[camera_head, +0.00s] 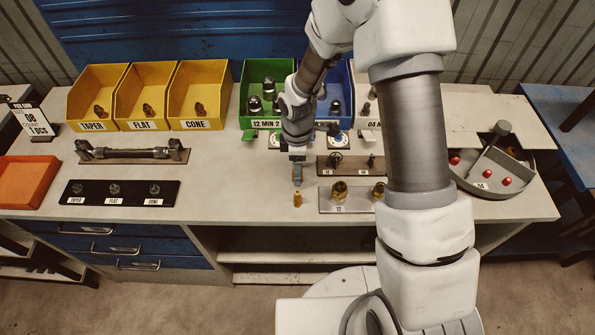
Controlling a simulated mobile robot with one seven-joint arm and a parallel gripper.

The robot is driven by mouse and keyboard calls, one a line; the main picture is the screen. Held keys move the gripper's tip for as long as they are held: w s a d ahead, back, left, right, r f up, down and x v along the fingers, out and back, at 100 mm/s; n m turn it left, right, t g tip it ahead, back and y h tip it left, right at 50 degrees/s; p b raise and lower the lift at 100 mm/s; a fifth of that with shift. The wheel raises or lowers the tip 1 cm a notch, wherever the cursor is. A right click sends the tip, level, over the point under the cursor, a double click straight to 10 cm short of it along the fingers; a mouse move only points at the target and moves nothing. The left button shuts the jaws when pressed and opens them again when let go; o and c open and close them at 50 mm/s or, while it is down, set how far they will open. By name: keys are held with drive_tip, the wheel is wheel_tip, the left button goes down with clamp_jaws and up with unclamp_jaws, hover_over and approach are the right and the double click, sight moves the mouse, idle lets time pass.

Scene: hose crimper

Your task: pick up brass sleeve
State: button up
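A small brass sleeve (297,199) stands upright on the bench top (235,185), near its front edge, left of a metal plate (345,207) marked 12. My gripper (297,181) points down just above and behind the sleeve. A narrow gap seems to show between fingertips and sleeve. The fingers are seen edge-on and very small, so their opening is hidden. Two larger brass fittings (340,191) stand on the plate.
Yellow bins (140,124) marked TAPER, FLAT and CONE stand at the back left, green and blue bins behind my gripper. A black strip (90,199) with fittings lies left. A grey tray (510,188) with red-topped parts is right. Bench left of the sleeve is clear.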

clamp_jaws()
drive_tip(key=shift+r, duration=0.15)
idle(0.4)
